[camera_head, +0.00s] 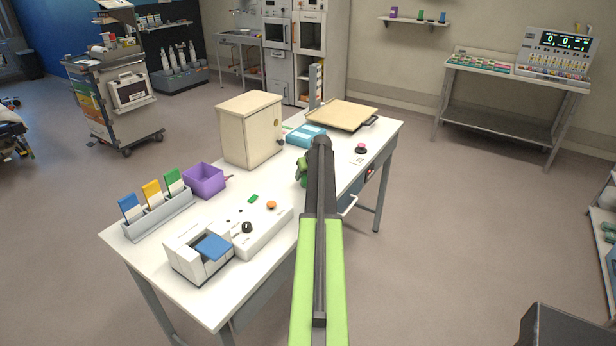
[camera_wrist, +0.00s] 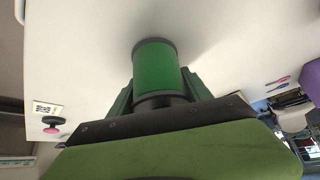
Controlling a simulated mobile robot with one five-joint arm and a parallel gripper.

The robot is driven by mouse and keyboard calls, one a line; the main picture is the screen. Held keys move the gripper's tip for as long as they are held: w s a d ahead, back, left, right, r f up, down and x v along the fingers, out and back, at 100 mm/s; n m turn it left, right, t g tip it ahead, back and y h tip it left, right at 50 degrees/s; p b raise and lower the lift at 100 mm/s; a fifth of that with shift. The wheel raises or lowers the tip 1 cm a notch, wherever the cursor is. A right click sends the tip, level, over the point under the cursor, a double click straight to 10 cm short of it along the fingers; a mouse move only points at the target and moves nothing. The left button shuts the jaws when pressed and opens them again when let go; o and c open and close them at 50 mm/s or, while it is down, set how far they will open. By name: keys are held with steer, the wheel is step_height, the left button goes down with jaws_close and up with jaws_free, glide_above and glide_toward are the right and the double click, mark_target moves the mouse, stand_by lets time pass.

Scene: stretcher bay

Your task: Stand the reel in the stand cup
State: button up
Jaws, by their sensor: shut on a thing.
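The reel (camera_wrist: 155,68) is a green cylinder with dark end rims. In the wrist view it sits between the two fingers of my gripper (camera_wrist: 158,92), which is shut on it. The white table top lies beyond it; I cannot tell whether the reel touches it. In the head view my arm crosses the table, and a small green part (camera_head: 302,170) shows left of its tip; I cannot tell whether it is reel or finger. My arm hides what lies behind it. I cannot make out the stand cup for certain in either view.
On the white table (camera_head: 150,265) stand a cream cabinet (camera_head: 248,135), a purple bin (camera_head: 204,180), a card rack (camera_head: 158,216), a white device (camera_head: 200,250) and a blue box (camera_head: 306,136). A pink-topped button (camera_head: 361,149) is right of my arm. The table's right edge is close.

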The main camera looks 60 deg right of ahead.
steer(key=shift+f, duration=0.15)
steer(key=o, duration=1.4)
steer(key=p+v, duration=1)
steer(key=v, duration=0.2)
steer(key=shift+r, duration=0.25)
